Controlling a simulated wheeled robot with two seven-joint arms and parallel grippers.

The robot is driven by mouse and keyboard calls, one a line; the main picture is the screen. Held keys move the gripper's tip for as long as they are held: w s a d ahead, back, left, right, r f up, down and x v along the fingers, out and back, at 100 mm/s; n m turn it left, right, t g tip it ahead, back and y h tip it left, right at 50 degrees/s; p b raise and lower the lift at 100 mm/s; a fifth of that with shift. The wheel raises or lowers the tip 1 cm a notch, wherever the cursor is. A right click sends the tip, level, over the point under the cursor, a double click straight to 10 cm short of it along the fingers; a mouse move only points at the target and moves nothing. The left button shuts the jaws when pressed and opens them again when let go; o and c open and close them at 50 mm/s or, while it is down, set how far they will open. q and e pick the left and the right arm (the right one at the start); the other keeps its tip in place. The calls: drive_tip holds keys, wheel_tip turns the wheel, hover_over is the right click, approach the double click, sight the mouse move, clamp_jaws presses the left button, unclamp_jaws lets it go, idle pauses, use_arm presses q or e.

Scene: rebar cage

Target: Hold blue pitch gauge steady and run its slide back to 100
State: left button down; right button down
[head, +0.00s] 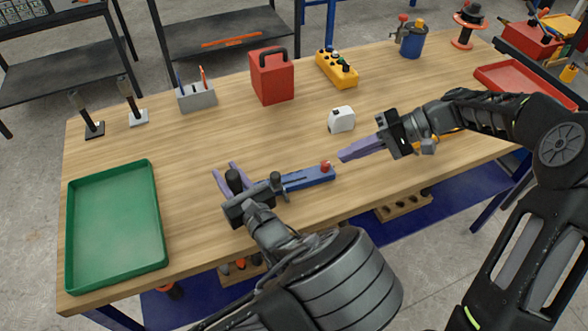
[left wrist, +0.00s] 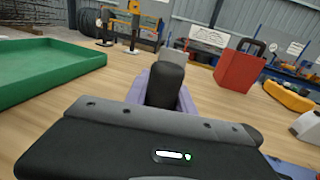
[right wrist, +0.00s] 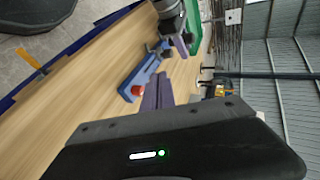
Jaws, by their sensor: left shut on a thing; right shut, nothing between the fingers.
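The blue pitch gauge (head: 300,180) lies on the wooden table, with a red knob (head: 326,165) near its right end and a small dark post near my left gripper. My left gripper (head: 227,174) is shut on an upright black handle (left wrist: 166,85) at the gauge's left side; my gripper hides how they join. The scale marks are too small to read. My right gripper (head: 346,154) is shut and empty, just right of the red knob and apart from it. The right wrist view shows the gauge (right wrist: 146,72) and red knob (right wrist: 137,90) beside my shut fingers (right wrist: 160,88).
A white block-like item (head: 341,119) stands behind my right gripper. A green tray (head: 160,215) is at the left. A red box (head: 270,80), a grey holder (head: 196,97) and a yellow box (head: 338,70) stand at the back. Table around the gauge is clear.

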approach(278, 187)
drive_tip(key=shift+w+a+f, duration=0.4)
drive_tip(key=shift+w+a, duration=0.05)
drive_tip(key=shift+w, duration=0.1)
drive_tip(key=a, duration=0.2)
drive_tip(key=shift+a, duration=1)
drive_tip(key=a, duration=0.1)
drive_tip(key=s+a, duration=0.1)
drive_tip(key=a, duration=0.1)
drive_tip(key=shift+a, duration=0.25)
drive_tip(key=shift+s+a, duration=0.1)
drive_tip(key=shift+a, duration=0.05)
use_arm(q)
drive_tip(key=shift+d, duration=0.1)
